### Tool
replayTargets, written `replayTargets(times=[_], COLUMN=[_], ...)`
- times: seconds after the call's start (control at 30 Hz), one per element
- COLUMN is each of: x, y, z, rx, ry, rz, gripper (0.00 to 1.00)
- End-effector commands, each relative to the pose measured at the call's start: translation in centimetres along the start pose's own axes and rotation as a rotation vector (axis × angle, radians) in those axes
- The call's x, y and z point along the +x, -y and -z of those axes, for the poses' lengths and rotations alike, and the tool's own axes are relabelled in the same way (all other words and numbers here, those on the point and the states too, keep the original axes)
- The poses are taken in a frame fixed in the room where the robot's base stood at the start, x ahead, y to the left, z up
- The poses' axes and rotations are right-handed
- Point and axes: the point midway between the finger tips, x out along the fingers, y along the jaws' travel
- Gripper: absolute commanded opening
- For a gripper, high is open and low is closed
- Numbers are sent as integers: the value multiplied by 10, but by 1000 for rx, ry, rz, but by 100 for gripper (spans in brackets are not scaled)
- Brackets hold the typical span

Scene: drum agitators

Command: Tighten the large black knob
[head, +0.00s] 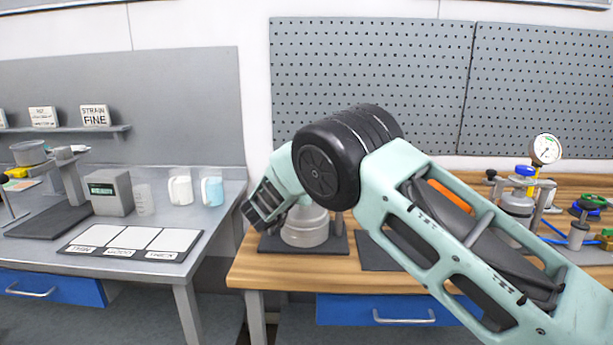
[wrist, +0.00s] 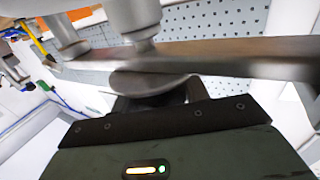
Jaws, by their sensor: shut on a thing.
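In the wrist view, a round, dark disc-like part, which I take to be the large black knob (wrist: 152,84), sits just under a flat metal bar (wrist: 200,58). My gripper (wrist: 158,100) is shut on it from below, and the fingers hide most of its body. In the head view, my arm covers the knob and the fingertips. The gripper's dark housing shows at the left of the arm, above and beside a pale grey drum (head: 304,228) on a dark mat.
The drum stands near the left end of a wooden bench (head: 262,272). A pressure gauge (head: 546,149) and fittings stand at the right. A grey bench (head: 215,205) on the left holds a box (head: 110,192), jugs and a white card tray. A pegboard (head: 375,65) hangs behind.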

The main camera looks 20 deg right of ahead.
Motion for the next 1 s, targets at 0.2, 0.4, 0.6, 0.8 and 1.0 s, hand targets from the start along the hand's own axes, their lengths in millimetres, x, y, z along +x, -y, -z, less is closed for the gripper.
replayTargets(times=[0.2, 0.4, 0.6, 0.8, 1.0], x=[1, 1, 1, 1, 1], y=[0, -1, -1, -1, -1], z=[6, 6, 7, 7, 4], rx=[6, 7, 7, 8, 5], ry=[-9, -10, -12, -11, -7], rz=[-61, -79, -79, -79, -79], gripper=[22, 22, 22, 67, 67])
